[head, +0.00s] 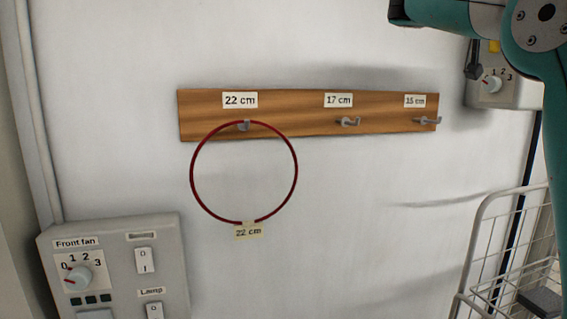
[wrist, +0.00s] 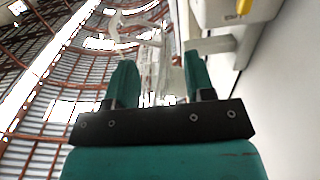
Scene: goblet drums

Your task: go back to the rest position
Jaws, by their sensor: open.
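My gripper (wrist: 160,78) is open in the wrist view, with two teal fingers apart and nothing held between them. It points up toward a high roof, beside a pale wall. In the head view my teal arm crosses the top right corner, and I cannot make out the fingers there. A thin dark red ring (head: 296,171) with a "22 cm" tag hangs from the left hook of a wooden board (head: 290,118), under the "22 cm" label. My arm is well apart from it.
The 17 cm hook (head: 348,122) and the 15 cm hook (head: 427,121) are bare. A control box (head: 120,235) labelled "Front fan" is at lower left. Another box with a dial (head: 510,88) is at upper right, near my arm. A white wire rack (head: 485,225) stands at lower right.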

